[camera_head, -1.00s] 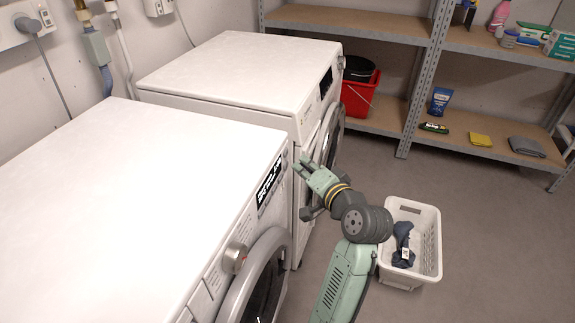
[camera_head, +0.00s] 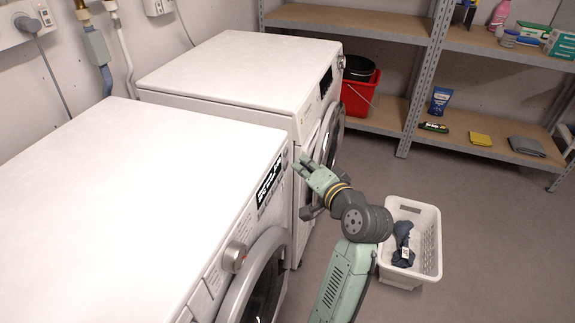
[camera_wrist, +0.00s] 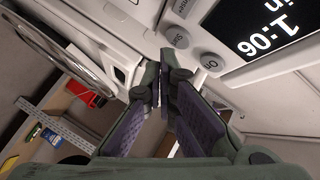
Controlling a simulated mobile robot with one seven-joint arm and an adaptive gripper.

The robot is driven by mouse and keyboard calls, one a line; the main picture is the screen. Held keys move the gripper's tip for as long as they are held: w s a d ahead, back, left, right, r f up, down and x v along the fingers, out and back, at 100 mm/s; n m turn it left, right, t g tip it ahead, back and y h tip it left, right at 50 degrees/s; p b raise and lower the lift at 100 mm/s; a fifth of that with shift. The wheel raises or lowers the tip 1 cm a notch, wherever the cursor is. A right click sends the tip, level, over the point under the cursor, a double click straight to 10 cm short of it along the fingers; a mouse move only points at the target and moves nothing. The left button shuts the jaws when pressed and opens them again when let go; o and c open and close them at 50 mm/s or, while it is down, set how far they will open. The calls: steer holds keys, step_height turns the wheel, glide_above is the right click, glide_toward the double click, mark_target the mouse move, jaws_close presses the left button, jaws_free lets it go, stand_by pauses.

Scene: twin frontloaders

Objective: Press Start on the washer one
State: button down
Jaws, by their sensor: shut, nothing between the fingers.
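Two white front-loading machines stand side by side, the near machine (camera_head: 130,190) and the far machine (camera_head: 235,70). The near machine has a lit display (camera_head: 269,181) on its front panel, reading 1:06 in the wrist view (camera_wrist: 268,30). Two round grey buttons sit beside the display, one (camera_wrist: 175,37) nearer my fingertips and one (camera_wrist: 210,62) lower; their small labels are hard to read. My gripper (camera_head: 302,163) is shut and empty, just in front of the panel's far end. In the wrist view, its fingertips (camera_wrist: 164,62) are close to the buttons; contact cannot be told.
A dial (camera_head: 235,257) projects from the near machine's front, above its round door (camera_head: 262,285). A white laundry basket (camera_head: 431,245) with dark cloth stands on the floor at right. A red bucket (camera_head: 358,98) and shelves (camera_head: 370,27) are at the back.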

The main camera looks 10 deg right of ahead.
steer(key=shift+w+a, duration=0.1)
steer(key=shift+a, duration=0.05)
steer(key=shift+w+a+p, duration=0.15)
steer(key=shift+a+p, duration=0.1)
steer(key=shift+p, duration=0.05)
steer(key=shift+w+a, duration=0.1)
stand_by(0.7)
steer(key=shift+s+d, duration=0.35)
steer(key=shift+d, duration=0.15)
steer(key=shift+p, duration=0.3)
steer(key=s+d+p, duration=0.1)
steer(key=s+d, duration=0.2)
steer(key=d, duration=0.2)
steer(key=shift+s, duration=0.2)
